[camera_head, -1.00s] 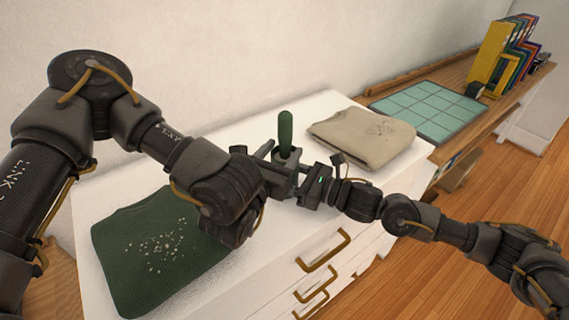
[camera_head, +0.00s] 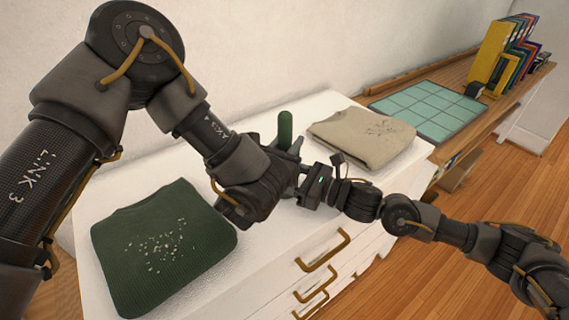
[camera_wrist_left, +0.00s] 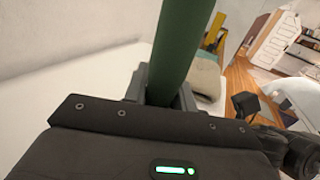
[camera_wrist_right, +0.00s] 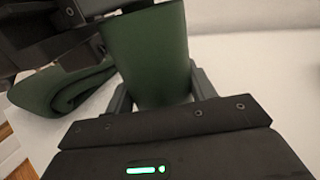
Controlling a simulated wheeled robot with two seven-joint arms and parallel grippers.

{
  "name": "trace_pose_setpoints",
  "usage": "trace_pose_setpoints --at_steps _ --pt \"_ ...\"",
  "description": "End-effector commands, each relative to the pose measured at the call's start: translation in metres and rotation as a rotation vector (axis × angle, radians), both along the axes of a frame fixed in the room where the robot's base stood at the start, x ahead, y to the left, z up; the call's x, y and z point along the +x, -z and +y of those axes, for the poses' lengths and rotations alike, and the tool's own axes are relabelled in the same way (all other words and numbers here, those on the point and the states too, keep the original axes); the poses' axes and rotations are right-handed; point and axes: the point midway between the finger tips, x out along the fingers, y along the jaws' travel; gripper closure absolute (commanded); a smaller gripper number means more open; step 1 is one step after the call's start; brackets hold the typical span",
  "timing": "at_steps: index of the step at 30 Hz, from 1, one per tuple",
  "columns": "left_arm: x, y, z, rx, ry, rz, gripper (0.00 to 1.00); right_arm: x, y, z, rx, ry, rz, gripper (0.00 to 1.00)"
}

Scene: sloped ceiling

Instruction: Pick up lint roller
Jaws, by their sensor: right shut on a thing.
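The lint roller's dark green handle (camera_head: 285,128) stands upright above the white dresser top, between the two sweaters. My right gripper (camera_head: 296,180) comes in from the right and is shut on the lint roller; the right wrist view shows its wide green part (camera_wrist_right: 150,55) between the fingers. My left gripper (camera_head: 281,165) is at the handle, above and beside the right one. In the left wrist view the handle (camera_wrist_left: 178,45) passes between the left fingers; whether they press on it is unclear. The grippers hide the roller's lower part.
A dark green sweater (camera_head: 160,250) with pale lint lies at the front left. A beige sweater (camera_head: 362,137) with specks lies at the back right. The wooden desk beyond holds a teal gridded board (camera_head: 430,112) and several binders (camera_head: 505,50). Gold drawer handles (camera_head: 322,250) stick out in front.

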Motion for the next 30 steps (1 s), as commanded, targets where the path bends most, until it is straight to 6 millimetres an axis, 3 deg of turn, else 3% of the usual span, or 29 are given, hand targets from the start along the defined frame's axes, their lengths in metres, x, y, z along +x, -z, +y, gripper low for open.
trace_pose_setpoints --at_steps 5,17,27,30 --pt "0.0 0.0 0.0 0.0 0.0 0.0 1.0 0.0 0.0 0.0 -0.001 -0.001 0.0 0.69" --pt "0.0 -0.006 0.0 -0.001 0.001 -0.002 1.0 0.0 0.0 0.0 -0.001 -0.001 0.0 0.69" --pt "0.0 -0.063 -0.001 0.007 0.002 -0.011 1.0 0.0 0.001 0.0 -0.001 0.0 0.0 0.69" --pt "0.001 -0.072 0.0 0.002 -0.002 -0.008 1.0 0.0 0.001 0.0 -0.001 0.0 0.0 0.69"
